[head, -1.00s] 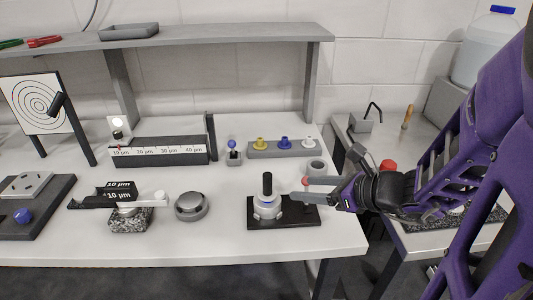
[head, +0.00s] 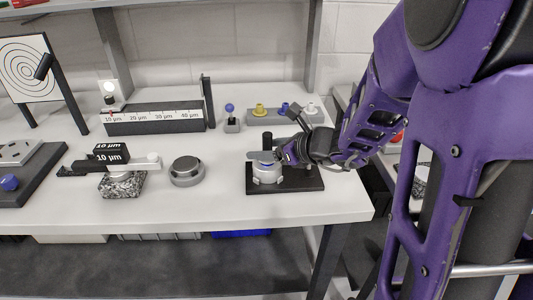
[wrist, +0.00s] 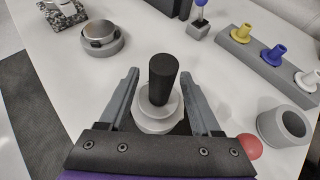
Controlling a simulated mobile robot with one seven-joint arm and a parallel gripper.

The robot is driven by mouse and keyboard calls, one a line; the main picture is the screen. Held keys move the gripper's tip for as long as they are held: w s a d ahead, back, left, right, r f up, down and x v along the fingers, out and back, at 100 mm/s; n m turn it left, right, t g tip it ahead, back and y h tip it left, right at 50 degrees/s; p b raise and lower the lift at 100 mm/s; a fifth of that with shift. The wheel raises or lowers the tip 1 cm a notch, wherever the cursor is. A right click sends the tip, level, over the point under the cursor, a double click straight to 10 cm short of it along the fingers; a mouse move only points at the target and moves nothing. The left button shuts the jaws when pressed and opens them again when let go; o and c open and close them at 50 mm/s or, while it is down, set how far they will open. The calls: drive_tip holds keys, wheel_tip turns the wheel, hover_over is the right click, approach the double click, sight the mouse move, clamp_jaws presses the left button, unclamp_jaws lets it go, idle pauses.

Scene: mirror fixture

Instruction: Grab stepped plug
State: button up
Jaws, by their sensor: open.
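The piece I take for the stepped plug (wrist: 161,75) has a black upright cylinder on top and pale round steps below. In the head view the stepped plug (head: 267,140) stands upright on a black base plate (head: 305,184). My gripper (wrist: 159,74) is open, with one grey finger on each side of the plug. Gaps show between the fingers and the black cylinder. In the head view my gripper (head: 264,157) reaches in from the right at the plug's upper part and partly covers it. The plug's lower part is partly hidden in the wrist view.
A round grey part (head: 187,171) stands left of the plate. A rack (head: 262,117) with yellow, blue and white pegs lies behind. A grey ring (wrist: 285,126) and a red ball (wrist: 248,146) are close on the right. Free table lies between the round part and the plate.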

drive_tip(key=shift+x, duration=1.15)
clamp_jaws()
